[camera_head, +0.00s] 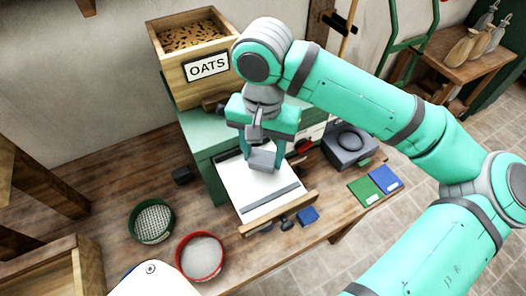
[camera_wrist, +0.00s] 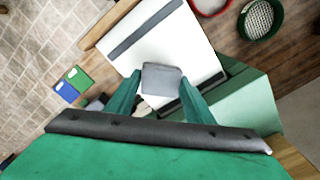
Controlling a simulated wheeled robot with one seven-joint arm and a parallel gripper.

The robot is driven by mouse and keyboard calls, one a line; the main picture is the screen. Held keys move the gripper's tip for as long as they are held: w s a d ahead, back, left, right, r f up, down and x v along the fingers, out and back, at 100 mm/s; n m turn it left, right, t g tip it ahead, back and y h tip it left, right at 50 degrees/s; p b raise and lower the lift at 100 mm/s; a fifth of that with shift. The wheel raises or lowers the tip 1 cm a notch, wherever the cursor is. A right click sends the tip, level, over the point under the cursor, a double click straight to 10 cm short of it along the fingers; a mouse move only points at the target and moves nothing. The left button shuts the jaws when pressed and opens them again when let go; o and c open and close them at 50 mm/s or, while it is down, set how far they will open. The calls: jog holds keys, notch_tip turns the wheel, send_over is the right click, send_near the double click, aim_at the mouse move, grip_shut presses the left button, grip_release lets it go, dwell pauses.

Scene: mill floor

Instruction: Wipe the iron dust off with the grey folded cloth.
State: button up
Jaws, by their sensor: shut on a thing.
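My gripper (camera_head: 264,152) is shut on the grey folded cloth (camera_head: 263,160) above the white surface. In the wrist view the cloth (camera_wrist: 161,80) sits between my two green fingertips (camera_wrist: 160,92). The white panel (camera_head: 246,186) has a dark grey strip (camera_head: 271,198) across it near its front edge; it also shows in the wrist view (camera_wrist: 184,46). I cannot tell whether the cloth touches the panel. I cannot make out iron dust for sure; part of the panel is hidden behind my gripper and the cloth.
A green machine body (camera_head: 208,137) stands behind the panel, with an oats box (camera_head: 190,50) above it. A wooden bar (camera_head: 278,214) edges the panel's front. A green sieve (camera_head: 152,221), a red-rimmed pan (camera_head: 200,256), a blue block (camera_head: 308,216) and a dark grey device (camera_head: 348,146) stand around.

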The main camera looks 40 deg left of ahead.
jog(key=shift+f, duration=1)
dwell(0.4)
jog(key=shift+w+d, duration=0.25)
jog(key=shift+w, duration=0.35)
jog(key=shift+w+d, duration=0.25)
jog(key=shift+w, duration=0.35)
jog(key=shift+w+d, duration=0.25)
jog(key=shift+w, duration=0.35)
jog(key=shift+f, duration=0.1)
jog(key=shift+s+a, duration=0.25)
jog(key=shift+s, duration=0.4)
jog(key=shift+s+a, duration=0.25)
jog(key=shift+s, duration=0.35)
jog(key=shift+s+a, duration=0.25)
jog(key=shift+s, duration=0.4)
jog(key=shift+w+r, duration=0.1)
jog(key=shift+r, duration=3)
